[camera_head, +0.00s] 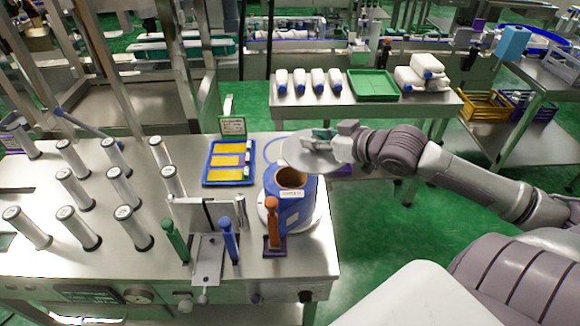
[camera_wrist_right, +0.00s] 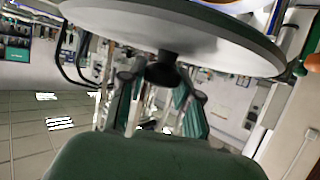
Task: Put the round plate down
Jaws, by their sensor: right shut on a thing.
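The round grey plate (camera_head: 300,157) is held up behind and slightly above the blue container (camera_head: 292,215), at the right end of the steel bench. My right gripper (camera_head: 325,134) is shut on it, reaching in from the right. In the right wrist view the plate (camera_wrist_right: 180,30) fills the top, with a dark knob (camera_wrist_right: 163,70) between the gripper's fingers (camera_wrist_right: 160,95). The blue container stands upright on a white round base, and its open top shows. I cannot tell how high the plate is above the bench. My left gripper is not in view.
The steel bench (camera_head: 120,275) carries several upright metal cylinders (camera_head: 75,187) and a blue tray (camera_head: 208,180) with yellow pieces. Green, blue and orange-brown handles (camera_head: 273,220) stand at its front. A second table (camera_head: 330,113) behind holds white bottles and a green tray (camera_head: 373,85).

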